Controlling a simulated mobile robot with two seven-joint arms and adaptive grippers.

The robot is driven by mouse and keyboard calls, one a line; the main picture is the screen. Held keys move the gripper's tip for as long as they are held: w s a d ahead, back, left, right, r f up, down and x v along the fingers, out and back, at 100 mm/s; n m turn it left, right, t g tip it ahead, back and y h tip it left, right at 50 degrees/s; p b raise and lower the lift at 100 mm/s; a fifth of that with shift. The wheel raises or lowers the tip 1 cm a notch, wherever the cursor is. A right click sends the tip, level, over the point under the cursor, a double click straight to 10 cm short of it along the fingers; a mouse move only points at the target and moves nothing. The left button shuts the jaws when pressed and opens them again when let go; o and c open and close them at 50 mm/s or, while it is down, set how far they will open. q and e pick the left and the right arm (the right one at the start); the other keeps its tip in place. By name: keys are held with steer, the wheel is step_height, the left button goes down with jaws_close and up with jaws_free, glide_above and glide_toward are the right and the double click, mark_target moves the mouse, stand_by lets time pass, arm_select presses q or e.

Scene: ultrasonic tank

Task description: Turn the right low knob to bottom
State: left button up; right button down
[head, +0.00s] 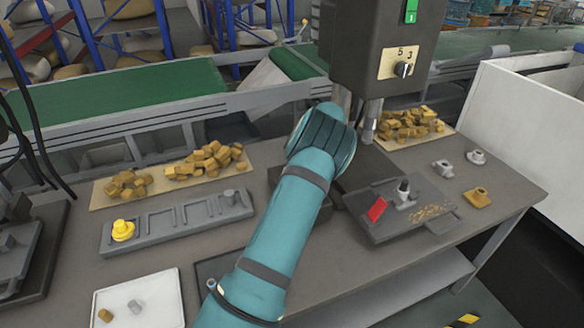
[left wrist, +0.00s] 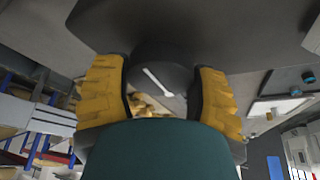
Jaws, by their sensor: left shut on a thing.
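In the left wrist view, a dark round knob (left wrist: 158,58) with a white pointer line sits between the yellow-padded fingers of my left gripper (left wrist: 163,92). The fingers are shut on the knob's two sides. The line slants from upper left to lower right in that view. In the head view my teal left arm reaches up to below the dark machine box (head: 366,40), and its wrist hides the gripper and this knob. Another black knob (head: 404,69) shows on a pale plate marked 5 and 3 on the box front. My right gripper is not in view.
A grey tray (head: 440,222) with a red block stands right of my arm. A slotted grey rack (head: 108,240) with a yellow part lies left. Brown blocks lie on both sides. A white tray (head: 165,290) is at the front left, and a white wall (head: 520,120) at the right.

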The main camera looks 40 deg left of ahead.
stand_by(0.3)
arm_select(q)
steer(key=o, duration=1.2)
steer(key=v, duration=1.2)
steer(key=shift+s+f, duration=0.1)
